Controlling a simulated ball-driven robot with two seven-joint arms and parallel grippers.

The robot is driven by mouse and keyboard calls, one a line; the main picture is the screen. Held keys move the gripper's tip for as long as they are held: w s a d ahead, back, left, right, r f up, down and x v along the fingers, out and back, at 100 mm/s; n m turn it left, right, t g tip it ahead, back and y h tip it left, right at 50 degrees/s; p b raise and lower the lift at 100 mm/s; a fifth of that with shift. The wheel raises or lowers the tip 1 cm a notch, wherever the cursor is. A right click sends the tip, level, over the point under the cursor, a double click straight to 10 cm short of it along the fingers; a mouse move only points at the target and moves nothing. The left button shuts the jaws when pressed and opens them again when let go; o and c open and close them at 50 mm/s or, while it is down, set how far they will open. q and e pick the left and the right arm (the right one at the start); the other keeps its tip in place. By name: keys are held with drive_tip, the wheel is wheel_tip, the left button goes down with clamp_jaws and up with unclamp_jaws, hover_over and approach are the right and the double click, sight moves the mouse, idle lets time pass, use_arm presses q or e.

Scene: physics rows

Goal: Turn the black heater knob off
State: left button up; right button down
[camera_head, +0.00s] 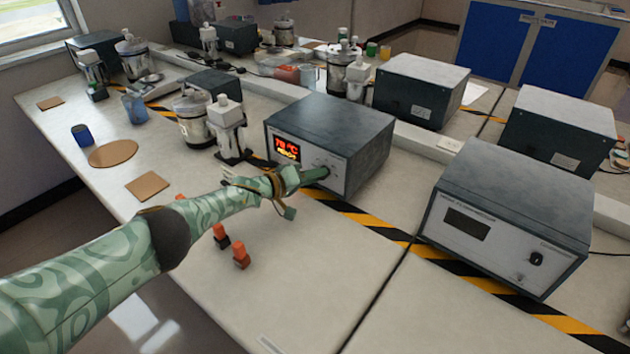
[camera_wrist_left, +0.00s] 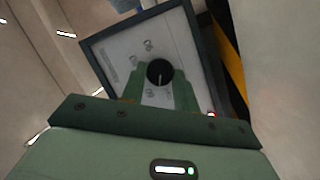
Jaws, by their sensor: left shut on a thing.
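The heater box (camera_head: 345,120) is a dark grey case with a pale front panel and a lit red and orange display (camera_head: 287,149). My left gripper (camera_head: 318,174) is at the right part of this panel and hides the knob in the head view. In the left wrist view the round black heater knob (camera_wrist_left: 159,72) shows on the pale panel (camera_wrist_left: 124,50), with a light pointer mark and small markings around it. The green fingers of my left gripper (camera_wrist_left: 159,88) lie on either side of the knob, shut on it. My right gripper is not in view.
A similar box (camera_head: 510,205) with a dark display and its own black knob (camera_head: 536,258) stands at the right. Small orange-topped pieces (camera_head: 241,256) lie under my left arm. Silver vessels (camera_head: 193,118) stand behind left. The front bench top is largely clear.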

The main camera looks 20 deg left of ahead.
use_arm(q)
drive_tip(key=shift+a+f+n+t+h+b, duration=0.15)
drive_tip(key=shift+n+h+b, duration=0.1)
drive_tip(key=shift+n+b, duration=0.2)
drive_tip(key=shift+f+n+t+h+b, duration=0.15)
drive_tip(key=shift+n+h+b, duration=0.15)
drive_tip(key=shift+n, duration=0.25)
drive_tip(key=shift+n+h+b, duration=0.35)
drive_tip(key=shift+n+b, duration=0.3)
drive_tip(key=shift+n, duration=0.35)
drive_tip(key=shift+r, duration=0.15)
drive_tip(key=shift+w, duration=0.1)
drive_tip(key=o, duration=1)
